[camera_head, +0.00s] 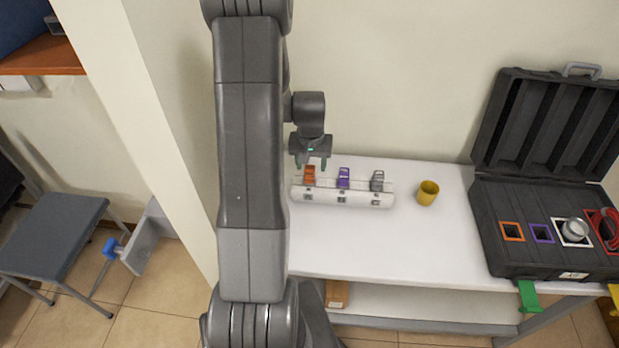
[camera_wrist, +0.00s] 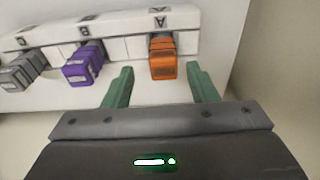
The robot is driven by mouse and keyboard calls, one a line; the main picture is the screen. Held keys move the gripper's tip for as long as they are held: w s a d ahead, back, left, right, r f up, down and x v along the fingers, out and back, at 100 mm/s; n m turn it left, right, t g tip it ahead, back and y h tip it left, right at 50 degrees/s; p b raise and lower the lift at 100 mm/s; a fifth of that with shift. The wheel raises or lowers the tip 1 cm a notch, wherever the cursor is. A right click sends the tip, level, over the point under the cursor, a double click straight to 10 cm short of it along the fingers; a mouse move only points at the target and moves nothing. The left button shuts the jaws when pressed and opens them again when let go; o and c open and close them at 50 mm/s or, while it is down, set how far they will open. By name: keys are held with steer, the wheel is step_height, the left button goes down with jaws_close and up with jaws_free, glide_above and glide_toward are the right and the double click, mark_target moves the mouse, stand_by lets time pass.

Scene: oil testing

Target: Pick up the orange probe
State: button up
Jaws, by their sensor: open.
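The orange probe (camera_head: 309,175) stands at the left end of a white rack (camera_head: 341,199) on the white table. In the wrist view the orange probe (camera_wrist: 163,62) lies just beyond the green fingertips, between their lines and nearer the right finger. My gripper (camera_head: 311,166) is open and empty above and behind the probe; its two fingers show apart in the wrist view (camera_wrist: 161,80). The fingers do not appear closed on anything. The lower part of the probe is hidden in the rack.
A purple probe (camera_head: 344,178) and a grey probe (camera_head: 377,181) stand in the same rack to the right. A yellow cup (camera_head: 428,192) is right of the rack. An open black case (camera_head: 545,262) sits at the table's right. A wall is close behind.

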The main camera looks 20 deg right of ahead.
mark_target(310, 180)
steer(key=shift+w+a+f+p, duration=0.15)
steer(key=shift+f+p, duration=0.1)
steer(key=shift+f, duration=0.85)
steer(key=shift+w+d+f+p, duration=0.1)
steer(key=shift+f+p, duration=0.15)
steer(key=shift+f, duration=0.85)
steer(key=c, duration=1.1)
